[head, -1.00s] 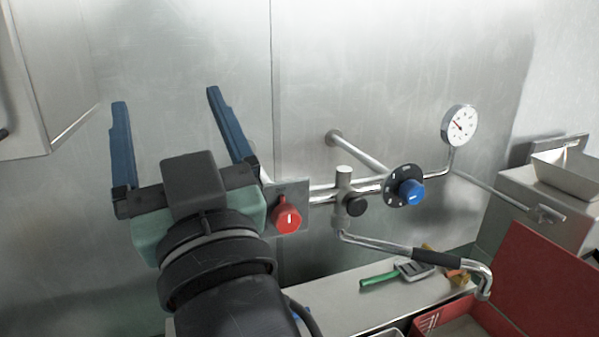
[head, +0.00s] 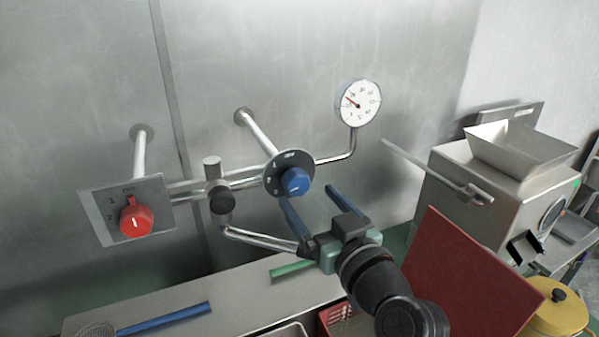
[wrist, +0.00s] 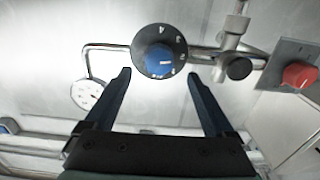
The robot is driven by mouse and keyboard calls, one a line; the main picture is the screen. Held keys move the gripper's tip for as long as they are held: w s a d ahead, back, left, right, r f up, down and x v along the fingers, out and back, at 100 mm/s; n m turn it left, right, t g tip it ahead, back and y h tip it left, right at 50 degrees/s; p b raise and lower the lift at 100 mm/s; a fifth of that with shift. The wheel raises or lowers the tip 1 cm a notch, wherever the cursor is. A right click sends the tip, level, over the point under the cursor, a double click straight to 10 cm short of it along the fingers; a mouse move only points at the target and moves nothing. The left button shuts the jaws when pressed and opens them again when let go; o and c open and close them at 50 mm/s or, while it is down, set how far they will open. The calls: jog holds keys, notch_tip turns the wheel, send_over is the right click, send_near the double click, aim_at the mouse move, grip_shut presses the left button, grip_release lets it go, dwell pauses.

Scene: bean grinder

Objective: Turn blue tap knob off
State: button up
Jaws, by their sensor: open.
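The blue tap knob (head: 296,181) sits on a round black dial on the wall pipes, with a white mark on its face. It also shows in the wrist view (wrist: 159,59), ahead of my gripper and centred between the fingers. My gripper (head: 309,200) is open and empty. In the head view it is just below and right of the knob, fingers pointing up at it. In the wrist view my gripper (wrist: 160,78) has one finger to each side, with the tips slightly short of the knob; I cannot tell any contact.
A red knob (head: 136,220) on a square plate is at left, with a black knob (head: 222,201) between. A gauge (head: 358,103) stands above right. A metal grinder (head: 490,185) and a red panel (head: 470,270) are at right. A counter (head: 240,295) runs below.

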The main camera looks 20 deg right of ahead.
aim_at(300, 184)
jog(key=w+p, duration=0.1)
jog(key=w, duration=0.5)
jog(key=shift+w+p, duration=0.3)
jog(key=shift+p, duration=0.1)
jog(key=c, duration=1.4)
